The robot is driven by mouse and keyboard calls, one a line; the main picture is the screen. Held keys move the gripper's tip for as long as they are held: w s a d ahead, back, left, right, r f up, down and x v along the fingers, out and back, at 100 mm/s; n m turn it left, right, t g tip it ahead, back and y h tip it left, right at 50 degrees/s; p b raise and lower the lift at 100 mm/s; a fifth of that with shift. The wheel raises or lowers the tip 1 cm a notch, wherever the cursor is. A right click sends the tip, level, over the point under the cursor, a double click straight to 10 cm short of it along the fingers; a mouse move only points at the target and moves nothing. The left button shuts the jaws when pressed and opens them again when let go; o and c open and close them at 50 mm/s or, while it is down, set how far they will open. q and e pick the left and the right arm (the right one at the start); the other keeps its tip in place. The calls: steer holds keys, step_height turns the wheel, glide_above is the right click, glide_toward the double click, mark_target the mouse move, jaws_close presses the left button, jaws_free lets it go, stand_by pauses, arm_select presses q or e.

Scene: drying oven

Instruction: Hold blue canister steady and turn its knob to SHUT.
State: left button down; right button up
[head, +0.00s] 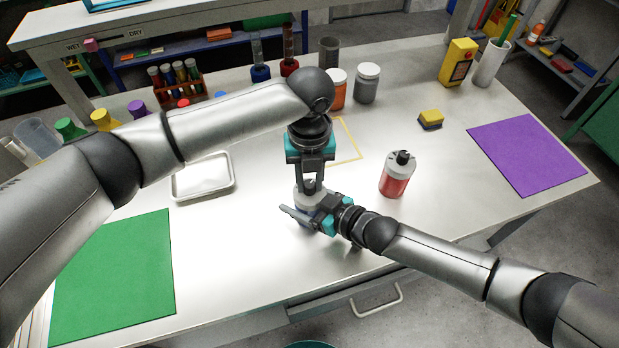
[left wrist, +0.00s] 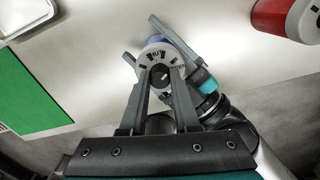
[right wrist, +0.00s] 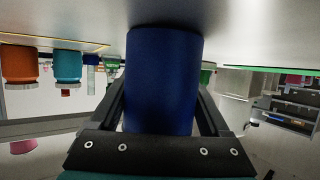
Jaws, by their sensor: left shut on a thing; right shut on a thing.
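The blue canister (right wrist: 162,75) stands upright on the table. It fills the middle of the right wrist view, between the fingers of my right gripper (right wrist: 165,115), which is shut on its body. In the head view the right gripper (head: 312,216) reaches it from the right, low down. My left gripper (head: 311,178) points down from above, shut on the dark knob (left wrist: 160,73) on the canister's pale top.
A red canister (head: 397,175) with a similar top stands to the right. A white tray (head: 202,178) and a green mat (head: 115,278) lie left; a purple mat (head: 527,154) lies right. Jars and a test tube rack (head: 180,86) stand behind. The table's front edge is close.

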mark_target(310, 184)
arm_select(q)
steer(key=n, duration=0.5)
steer(key=shift+n, duration=0.3)
steer(key=n, duration=0.5)
steer(key=shift+n, duration=0.3)
steer(key=c, duration=0.9)
jaws_free()
step_height(310, 184, up, 12)
steer(key=shift+r, duration=0.1)
arm_select(e)
steer(key=o, duration=1.3)
